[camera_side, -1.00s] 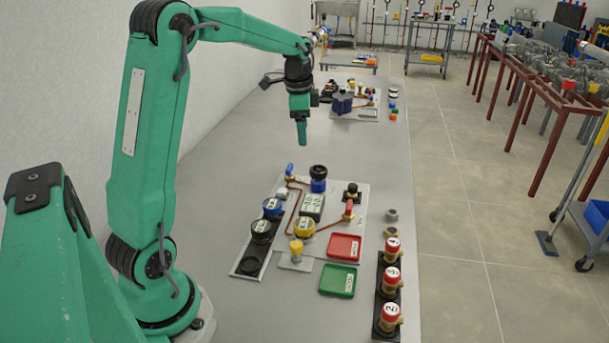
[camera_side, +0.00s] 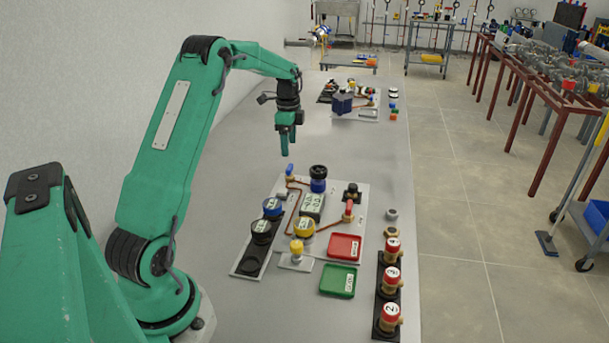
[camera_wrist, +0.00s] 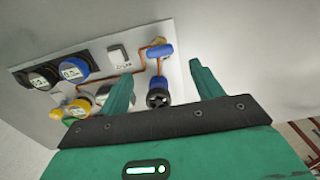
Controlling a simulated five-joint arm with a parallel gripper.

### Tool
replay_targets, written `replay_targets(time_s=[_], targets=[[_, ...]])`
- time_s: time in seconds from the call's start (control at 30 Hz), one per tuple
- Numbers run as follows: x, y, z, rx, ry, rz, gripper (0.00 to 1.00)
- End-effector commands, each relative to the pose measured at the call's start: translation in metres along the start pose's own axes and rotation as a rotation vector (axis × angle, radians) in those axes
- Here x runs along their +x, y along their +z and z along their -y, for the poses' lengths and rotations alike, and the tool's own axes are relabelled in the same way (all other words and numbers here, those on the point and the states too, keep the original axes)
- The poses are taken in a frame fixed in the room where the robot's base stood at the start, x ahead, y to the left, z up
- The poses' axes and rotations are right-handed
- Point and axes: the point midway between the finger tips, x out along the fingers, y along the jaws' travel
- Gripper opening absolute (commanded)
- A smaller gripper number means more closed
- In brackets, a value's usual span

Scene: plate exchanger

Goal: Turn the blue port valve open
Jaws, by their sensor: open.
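The blue port valve (camera_side: 290,170) is a small blue handle on a brass fitting at the far left corner of the light grey panel (camera_side: 276,190). A copper pipe runs from it. In the wrist view, its blue handle (camera_wrist: 158,51) shows in the gap between my fingers, beyond the tips. My gripper (camera_side: 286,149) is open and empty. It hangs above and slightly behind the valve, fingers pointing down, apart from it. The gripper also fills the lower part of the wrist view (camera_wrist: 160,68).
A black knob on a blue base (camera_side: 318,178) stands close to the right of the valve. Dial gauges (camera_side: 271,207), a red-handled valve (camera_side: 348,210), a red tray (camera_side: 343,247) and a green tray (camera_side: 338,280) lie nearer.

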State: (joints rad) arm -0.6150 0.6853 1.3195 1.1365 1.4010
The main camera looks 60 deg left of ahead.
Motion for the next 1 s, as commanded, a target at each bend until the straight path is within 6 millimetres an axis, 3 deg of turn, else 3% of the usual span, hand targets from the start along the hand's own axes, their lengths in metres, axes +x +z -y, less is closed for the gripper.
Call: replay_targets(time_s=[0.6, 1.0], targets=[[0.064, 0.000, -0.001, -0.001, 0.002, 0.000, 0.65], [0.075, 0.000, 0.000, -0.001, 0.000, 0.000, 0.65]])
